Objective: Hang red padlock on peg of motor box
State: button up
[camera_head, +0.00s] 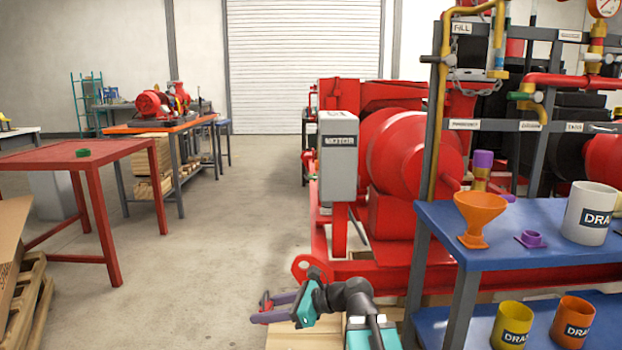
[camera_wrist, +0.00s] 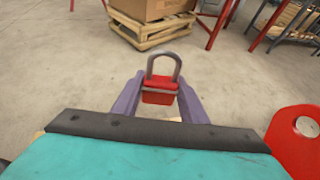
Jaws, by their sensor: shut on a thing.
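The red padlock (camera_wrist: 158,95) is between the purple fingers of my gripper (camera_wrist: 158,103) in the wrist view, with its grey shackle pointing up and away. My gripper is shut on its red body. In the head view my gripper (camera_head: 268,311) is low, in front of the red skid, and a small bit of red shows at its tips. The grey motor box (camera_head: 339,160), labelled MOTOR, stands up and to the right of my gripper, clear of it. Its peg cannot be made out.
A blue shelf table (camera_head: 447,222) with an orange funnel (camera_head: 476,217) and mugs stands at right, near my arm. A red table (camera_head: 40,160) and pallets stand at left. The floor (camera_head: 240,210) between is clear. A red skid lug (camera_wrist: 293,133) is close at right in the wrist view.

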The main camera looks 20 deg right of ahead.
jog(key=shift+r, duration=0.1)
jog(key=shift+r+p, duration=0.5)
jog(key=shift+p, duration=0.1)
notch_tip(320, 180, up, 30)
jog(key=p, duration=3)
jog(key=shift+r, duration=0.15)
jog(key=shift+a, duration=0.15)
